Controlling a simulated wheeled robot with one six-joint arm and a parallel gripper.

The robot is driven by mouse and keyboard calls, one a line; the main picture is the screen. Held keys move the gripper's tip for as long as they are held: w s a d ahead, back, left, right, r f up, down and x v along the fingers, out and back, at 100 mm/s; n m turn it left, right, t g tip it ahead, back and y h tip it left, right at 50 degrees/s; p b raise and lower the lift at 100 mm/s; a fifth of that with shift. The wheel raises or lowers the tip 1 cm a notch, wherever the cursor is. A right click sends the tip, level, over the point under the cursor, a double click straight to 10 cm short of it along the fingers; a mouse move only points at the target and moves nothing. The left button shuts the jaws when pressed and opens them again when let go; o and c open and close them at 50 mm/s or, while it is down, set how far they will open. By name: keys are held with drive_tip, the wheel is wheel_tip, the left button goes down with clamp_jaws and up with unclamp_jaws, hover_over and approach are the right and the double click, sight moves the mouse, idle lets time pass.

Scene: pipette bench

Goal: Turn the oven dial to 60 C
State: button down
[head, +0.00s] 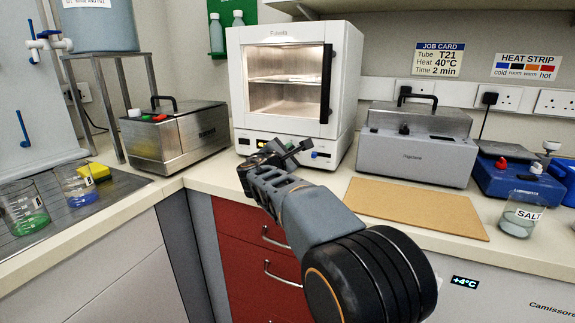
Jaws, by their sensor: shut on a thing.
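The white oven (233,90) stands at the back of the bench with its door shut and its chamber lit. A dark handle (326,85) runs down the right side of its door. Its lower front panel has small lit displays (261,143), too small to read. My gripper (277,150) is at the middle of this panel, shut on the oven dial. The dial and its pointer are hidden behind my gripper, so its setting cannot be read.
A steel bath (180,135) stands left of the oven, a grey lidded unit (415,145) right of it. A tan board (415,208) lies bare in front. A salt beaker (519,217) stands at the right. A job card (438,60) reads T21, 40°C, 2 min.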

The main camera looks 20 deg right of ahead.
drive_tip(key=shift+s+f+m+b, duration=0.1)
drive_tip(key=shift+f+m+b, duration=0.15)
drive_tip(key=shift+m+b, duration=1.1)
drive_tip(key=shift+r+b, duration=0.1)
drive_tip(key=shift+b, duration=0.2)
drive_tip(key=c, duration=1.2)
unclamp_jaws()
drive_tip(key=shift+d, duration=0.1)
drive_tip(key=p+v, duration=0.1)
drive_tip(key=v, duration=1.3)
drive_tip(key=shift+p, duration=0.3)
